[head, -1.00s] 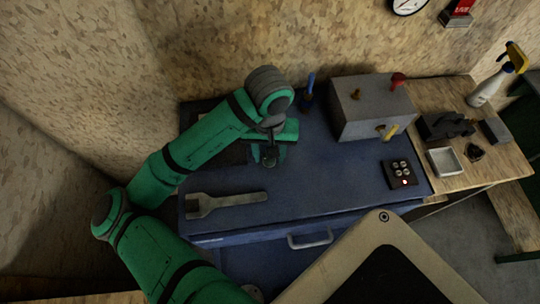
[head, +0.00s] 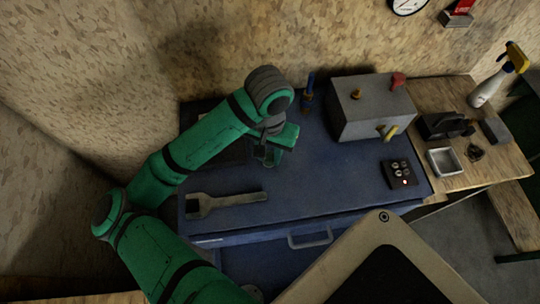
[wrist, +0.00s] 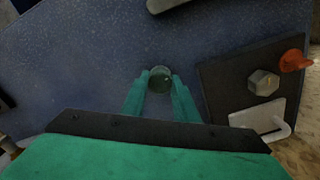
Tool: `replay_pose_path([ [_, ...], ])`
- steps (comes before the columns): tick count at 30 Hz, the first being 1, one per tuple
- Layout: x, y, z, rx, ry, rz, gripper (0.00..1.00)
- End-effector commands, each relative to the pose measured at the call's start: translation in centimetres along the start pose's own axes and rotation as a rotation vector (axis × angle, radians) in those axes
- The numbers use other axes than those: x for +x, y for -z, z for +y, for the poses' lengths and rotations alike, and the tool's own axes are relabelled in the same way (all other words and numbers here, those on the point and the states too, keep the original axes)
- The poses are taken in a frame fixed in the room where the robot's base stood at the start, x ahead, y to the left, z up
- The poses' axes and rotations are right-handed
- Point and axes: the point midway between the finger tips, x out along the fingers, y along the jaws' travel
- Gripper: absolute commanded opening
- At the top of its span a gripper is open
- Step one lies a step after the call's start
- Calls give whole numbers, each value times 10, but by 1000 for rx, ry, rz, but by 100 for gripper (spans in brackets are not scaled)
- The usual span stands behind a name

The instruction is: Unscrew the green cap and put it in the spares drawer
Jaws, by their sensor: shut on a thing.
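My gripper (head: 268,160) is over the left part of the blue chest top, pointing down. In the wrist view my gripper (wrist: 160,82) has its two green fingertips closed on a small round greenish piece with a pale rim, which looks like the green cap (wrist: 160,77). I cannot tell whether the cap is still on a thread or free, as the fingers hide its underside. A blue drawer front with a grey handle (head: 310,238) shows below the chest top. It carries a small label I cannot read, and my body partly covers the area below.
A grey wrench (head: 225,203) lies near the front edge. A dark plate with a hex bolt (wrist: 263,82) is beside my gripper. The middle of the top is clear.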

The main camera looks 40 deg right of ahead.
Motion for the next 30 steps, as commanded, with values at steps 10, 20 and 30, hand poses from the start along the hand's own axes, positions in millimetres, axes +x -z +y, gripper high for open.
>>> replay_pose_path([
  [10,0,0,0,-334,1,0,0],
  [20,0,0,0,-707,2,-1,0],
  [30,0,0,0,-1090,3,-1,0],
])
